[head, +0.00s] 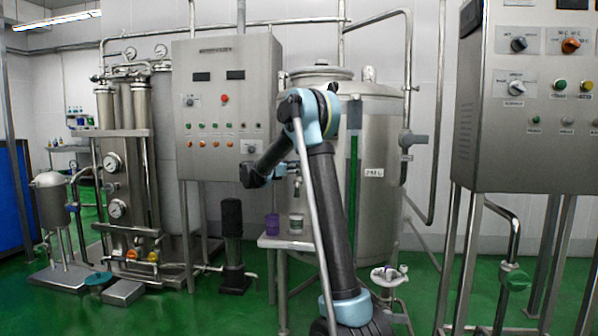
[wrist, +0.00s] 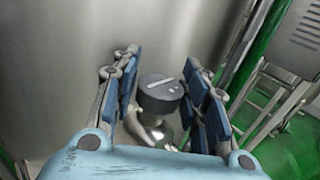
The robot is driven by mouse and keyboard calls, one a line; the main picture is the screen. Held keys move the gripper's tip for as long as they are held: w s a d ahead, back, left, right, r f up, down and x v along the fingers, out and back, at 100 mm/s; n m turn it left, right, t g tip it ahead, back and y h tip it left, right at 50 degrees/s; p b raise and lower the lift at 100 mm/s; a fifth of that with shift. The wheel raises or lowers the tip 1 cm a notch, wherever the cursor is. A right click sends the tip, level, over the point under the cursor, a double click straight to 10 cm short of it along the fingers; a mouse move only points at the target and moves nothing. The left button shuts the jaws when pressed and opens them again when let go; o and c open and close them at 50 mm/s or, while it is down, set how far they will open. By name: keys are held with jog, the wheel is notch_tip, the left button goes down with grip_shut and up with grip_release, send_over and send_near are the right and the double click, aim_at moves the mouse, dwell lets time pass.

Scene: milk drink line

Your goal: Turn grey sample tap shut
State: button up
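The grey sample tap (wrist: 160,92) shows in the wrist view as a round dark grey knob with a light bar mark across its top. A shiny metal body and spout, partly hidden, show below it. My gripper (wrist: 162,62) is open, with its blue-padded fingers on either side of the knob. A gap shows on both sides, wider on the left, so the fingers do not appear to press on it. In the head view, the tap's metal spout (head: 297,184) is on the front of the steel tank (head: 385,185), and my wrist is close to its left.
A control cabinet (head: 225,105) stands to the left, and another (head: 525,100) at the right. Green floor is open in front.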

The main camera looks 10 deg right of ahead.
jog(key=shift+o, duration=0.6)
jog(key=v, duration=1.2)
